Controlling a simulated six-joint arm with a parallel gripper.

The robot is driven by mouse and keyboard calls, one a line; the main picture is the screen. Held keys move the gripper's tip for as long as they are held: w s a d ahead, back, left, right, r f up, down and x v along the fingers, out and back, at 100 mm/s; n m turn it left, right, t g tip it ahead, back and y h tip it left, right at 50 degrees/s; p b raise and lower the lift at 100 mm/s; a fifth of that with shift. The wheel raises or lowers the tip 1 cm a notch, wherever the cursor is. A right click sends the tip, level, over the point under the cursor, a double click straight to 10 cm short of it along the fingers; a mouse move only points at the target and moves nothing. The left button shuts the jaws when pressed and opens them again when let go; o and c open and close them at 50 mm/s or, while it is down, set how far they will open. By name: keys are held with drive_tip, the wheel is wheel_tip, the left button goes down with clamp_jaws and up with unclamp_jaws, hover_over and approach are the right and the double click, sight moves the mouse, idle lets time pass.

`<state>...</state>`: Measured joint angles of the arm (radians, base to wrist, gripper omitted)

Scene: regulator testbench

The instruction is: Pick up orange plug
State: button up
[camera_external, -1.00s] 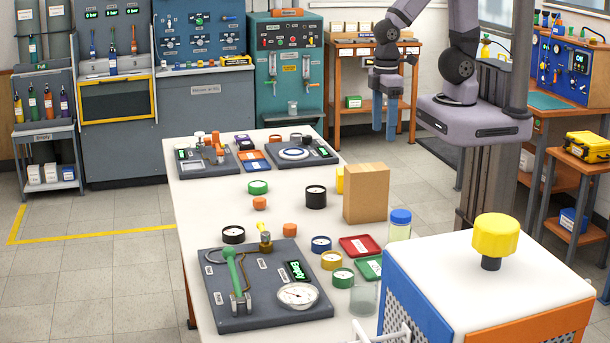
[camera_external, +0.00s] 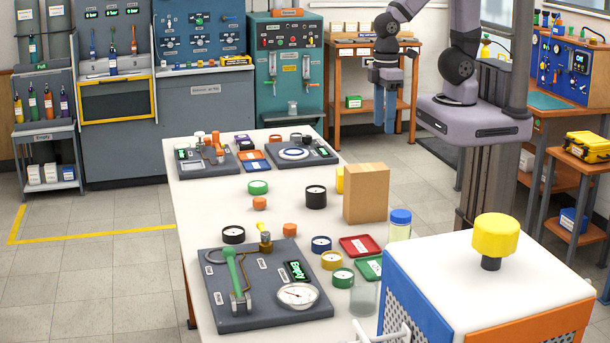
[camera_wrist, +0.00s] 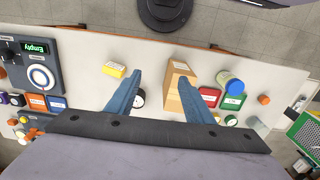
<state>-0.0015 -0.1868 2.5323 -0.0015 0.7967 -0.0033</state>
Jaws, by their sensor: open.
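Two small orange plugs stand on the white table in the external view. One plug (camera_external: 259,203) is near the green ring, and the other plug (camera_external: 290,230) is nearer the front, beside the blue ring. My gripper (camera_external: 385,128) hangs high beyond the table's right edge, well away from both plugs. Its blue fingers point down. In the wrist view my gripper (camera_wrist: 158,75) is open and empty, with its fingers spread above the table.
A cardboard box (camera_external: 367,193) and a blue-capped jar (camera_external: 400,225) stand along the table's right side. A black ring (camera_external: 316,197), a red tray (camera_external: 360,246) and a gauge panel (camera_external: 265,318) surround the plugs. A white cabinet (camera_external: 480,275) fills the front right.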

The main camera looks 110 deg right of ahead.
drive_tip(key=w+a+r+n+t+y+b, duration=0.1)
drive_tip(key=w+a+n+t+y+b, duration=0.15)
drive_tip(key=w+a+b, duration=0.55)
drive_tip(key=w+a+n+t+y+b, duration=0.1)
drive_tip(key=w+a+n+t+y, duration=0.25)
drive_tip(key=a, duration=0.95)
drive_tip(key=a+r+t+y+b, duration=0.1)
drive_tip(key=a+r+t+b, duration=0.25)
drive_tip(key=a+b, duration=0.5)
drive_tip(key=a+r+t+y+b, duration=0.2)
drive_tip(key=a+t+b, duration=0.25)
drive_tip(key=a, duration=0.65)
drive_tip(key=s+a+f+m+t+h+b, duration=0.1)
drive_tip(key=s+f+h+b, duration=0.1)
drive_tip(key=s+f+b, duration=0.4)
drive_tip(key=shift+h, duration=0.3)
drive_tip(key=f, duration=0.8)
drive_tip(key=s+f, duration=0.1)
drive_tip(key=f, duration=0.7)
drive_tip(key=f+p, duration=0.1)
drive_tip(key=f, duration=0.7)
drive_tip(key=shift+s+d+f, duration=0.1)
drive_tip(key=shift+s+f, duration=0.05)
drive_tip(key=shift+s, duration=0.05)
drive_tip(key=shift+m, duration=0.3)
drive_tip(key=shift+p+x, duration=0.9)
drive_tip(key=shift+x, duration=2.8)
drive_tip(key=shift+d, duration=0.1)
